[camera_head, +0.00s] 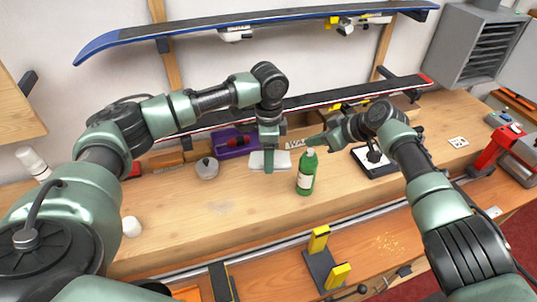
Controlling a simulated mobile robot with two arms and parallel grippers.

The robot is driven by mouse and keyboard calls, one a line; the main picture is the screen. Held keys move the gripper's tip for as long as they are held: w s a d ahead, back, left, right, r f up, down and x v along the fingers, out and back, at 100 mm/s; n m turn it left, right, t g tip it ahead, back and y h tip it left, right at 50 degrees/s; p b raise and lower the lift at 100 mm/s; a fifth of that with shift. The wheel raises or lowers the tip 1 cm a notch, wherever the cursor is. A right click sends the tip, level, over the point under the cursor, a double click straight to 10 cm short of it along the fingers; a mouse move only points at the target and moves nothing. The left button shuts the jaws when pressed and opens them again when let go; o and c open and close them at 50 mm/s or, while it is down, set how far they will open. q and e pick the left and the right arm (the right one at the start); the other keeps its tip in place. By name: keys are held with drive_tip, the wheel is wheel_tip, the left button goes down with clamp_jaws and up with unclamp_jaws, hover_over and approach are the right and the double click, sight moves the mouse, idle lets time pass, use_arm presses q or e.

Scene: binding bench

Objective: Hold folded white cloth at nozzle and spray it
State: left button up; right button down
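A green spray bottle (306,175) with a pale top stands upright near the middle of the bench. A folded white cloth (283,160) is just left of it, behind my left gripper (269,165). That gripper points down in front of the cloth, whose two ends show on either side. I cannot tell whether its fingers are closed on the cloth or whether the cloth touches the bench. My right gripper (311,141) reaches in from the right, close to the bottle's top. Its fingers are seen edge-on, so their opening and any contact with the bottle are unclear.
A grey round pot (207,168) and a purple bin (234,144) stand left of the cloth. A black-and-white device (374,160) is to the right. Skis hang on the wall behind. Yellow-topped clamps (319,240) line the front edge. Bare wood lies left of the bottle.

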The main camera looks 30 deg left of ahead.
drive_tip(key=shift+f, duration=0.1)
drive_tip(key=shift+f, duration=0.8)
drive_tip(key=shift+r, duration=0.65)
drive_tip(key=shift+f, duration=0.45)
idle(1.0)
drive_tip(key=shift+r, duration=0.4)
wheel_tip(320, 180, up, 7)
idle(0.7)
